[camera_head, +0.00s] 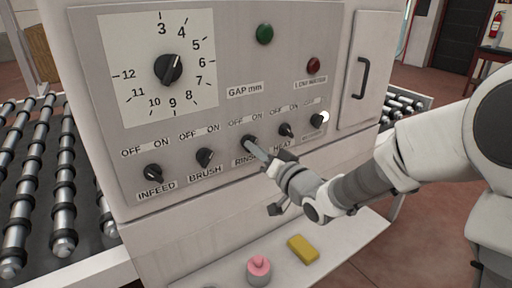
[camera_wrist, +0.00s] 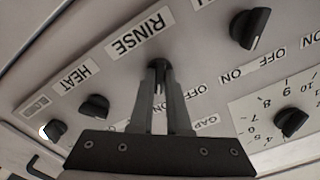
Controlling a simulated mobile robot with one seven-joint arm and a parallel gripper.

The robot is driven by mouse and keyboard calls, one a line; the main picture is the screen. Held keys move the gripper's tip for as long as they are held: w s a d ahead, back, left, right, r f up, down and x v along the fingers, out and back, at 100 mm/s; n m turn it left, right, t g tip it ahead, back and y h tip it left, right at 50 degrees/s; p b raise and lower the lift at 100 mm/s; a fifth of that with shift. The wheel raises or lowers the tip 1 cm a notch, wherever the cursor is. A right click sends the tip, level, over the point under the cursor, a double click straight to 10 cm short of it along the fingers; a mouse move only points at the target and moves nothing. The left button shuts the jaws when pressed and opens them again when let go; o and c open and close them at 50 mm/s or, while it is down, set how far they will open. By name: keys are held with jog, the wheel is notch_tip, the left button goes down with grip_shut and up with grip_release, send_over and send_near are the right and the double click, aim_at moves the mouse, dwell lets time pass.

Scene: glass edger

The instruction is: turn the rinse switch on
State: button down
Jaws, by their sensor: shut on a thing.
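The rinse switch (camera_head: 248,141) is a dark knob in the lower row of the grey control panel, above the RINSE label. It also shows in the wrist view (camera_wrist: 158,65), between my fingertips. My gripper (camera_head: 256,149) is shut on this knob; in the wrist view both fingers (camera_wrist: 159,78) close around it from either side. My fingers hide much of the knob, so I cannot tell whether it points to OFF or ON. In the head view my gripper partly covers the RINSE label; the wrist view shows this label (camera_wrist: 140,33) clearly.
The brush switch (camera_head: 205,158) and heat switch (camera_head: 286,130) flank the rinse knob closely. The infeed switch (camera_head: 153,172) is further left. A gap dial (camera_head: 168,68) sits above. A pink-topped object (camera_head: 259,270) and a yellow block (camera_head: 303,249) lie on the ledge below.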

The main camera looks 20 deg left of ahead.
dwell(0.4)
jog(key=c, duration=0.9)
grip_release()
